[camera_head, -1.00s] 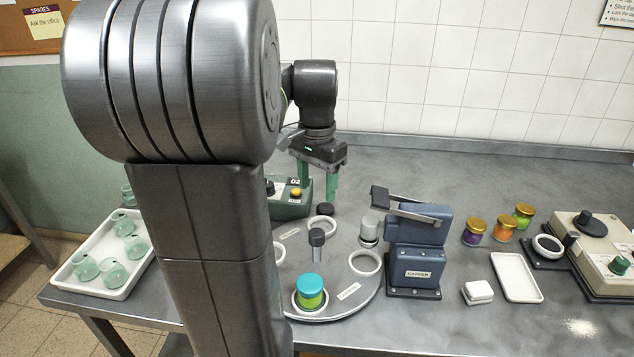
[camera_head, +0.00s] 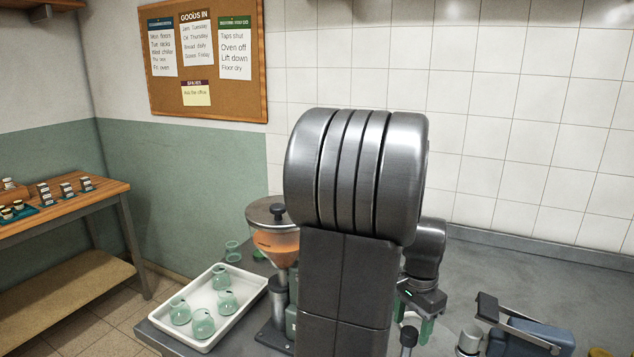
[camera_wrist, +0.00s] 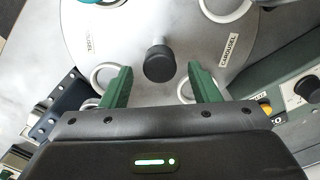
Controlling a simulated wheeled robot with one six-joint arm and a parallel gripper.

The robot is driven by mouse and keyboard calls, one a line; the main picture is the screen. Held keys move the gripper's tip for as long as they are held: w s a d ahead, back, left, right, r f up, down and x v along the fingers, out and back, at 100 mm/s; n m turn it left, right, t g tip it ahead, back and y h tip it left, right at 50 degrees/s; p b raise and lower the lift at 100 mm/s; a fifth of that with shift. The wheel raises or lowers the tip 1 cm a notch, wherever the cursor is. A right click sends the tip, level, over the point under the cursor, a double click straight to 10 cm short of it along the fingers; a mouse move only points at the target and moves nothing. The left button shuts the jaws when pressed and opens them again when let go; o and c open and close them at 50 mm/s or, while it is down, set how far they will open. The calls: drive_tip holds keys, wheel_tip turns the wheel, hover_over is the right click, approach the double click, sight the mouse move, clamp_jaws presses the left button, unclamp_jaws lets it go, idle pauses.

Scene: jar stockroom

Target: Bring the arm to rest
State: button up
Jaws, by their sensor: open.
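My gripper (camera_head: 425,318) shows in the head view behind my arm, pointing down over the bench. In the wrist view my gripper (camera_wrist: 158,85) has its two green fingers wide apart with nothing between them. Beyond the fingertips is the grey round carousel (camera_wrist: 125,35) with white rings and a dark central knob (camera_wrist: 159,63). I cannot tell the exact height of the fingers above the carousel. My arm hides most of the carousel in the head view.
A white tray (camera_head: 243,307) with several green glass jars stands left of my arm, beside a hopper with orange contents (camera_head: 277,243). The blue capper (camera_head: 540,338) is at the lower right. A wooden side table (camera_head: 75,210) stands at the far left.

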drive_tip(key=shift+f, duration=1.3)
wheel_tip(320, 180, up, 14)
wheel_tip(320, 180, down, 14)
drive_tip(key=shift+r, duration=0.15)
drive_tip(key=shift+f+n, duration=0.2)
drive_tip(key=shift+n, duration=0.1)
drive_tip(key=n, duration=0.4)
drive_tip(key=n+b, duration=0.1)
drive_tip(key=n, duration=0.5)
drive_tip(key=shift+r, duration=0.1)
